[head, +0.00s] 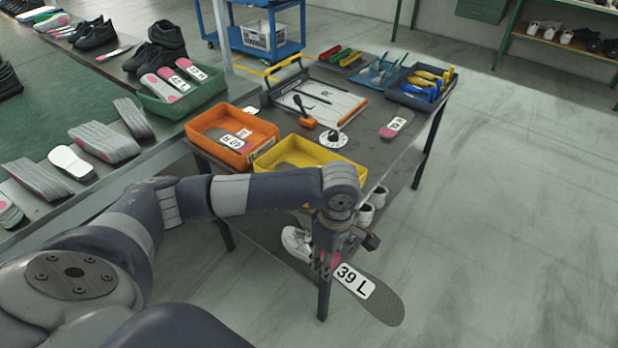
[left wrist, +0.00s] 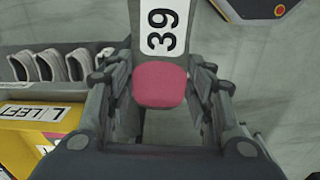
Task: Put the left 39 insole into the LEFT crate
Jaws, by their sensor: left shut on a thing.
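The insole marked 39 L (head: 385,302) is dark grey with a white label and a pink heel. My left gripper (head: 326,258) is shut on its heel end and holds it beyond the table's near edge. In the left wrist view, the insole's pink heel (left wrist: 160,85) lies between the two fingers. The yellow crate (head: 335,152) stands at the table's near side, behind my left arm, with a grey insole in it. In the left wrist view this crate (left wrist: 52,135) is at the lower left with a LEFT label. My right gripper is not in view.
An orange crate (head: 262,128) holding an insole marked 40 R stands left of the yellow one. An insole (head: 397,124), a clamp and a blue tool bin (head: 405,92) are on the table. White shoes (head: 297,243) sit on the lower shelf. Floor at right is clear.

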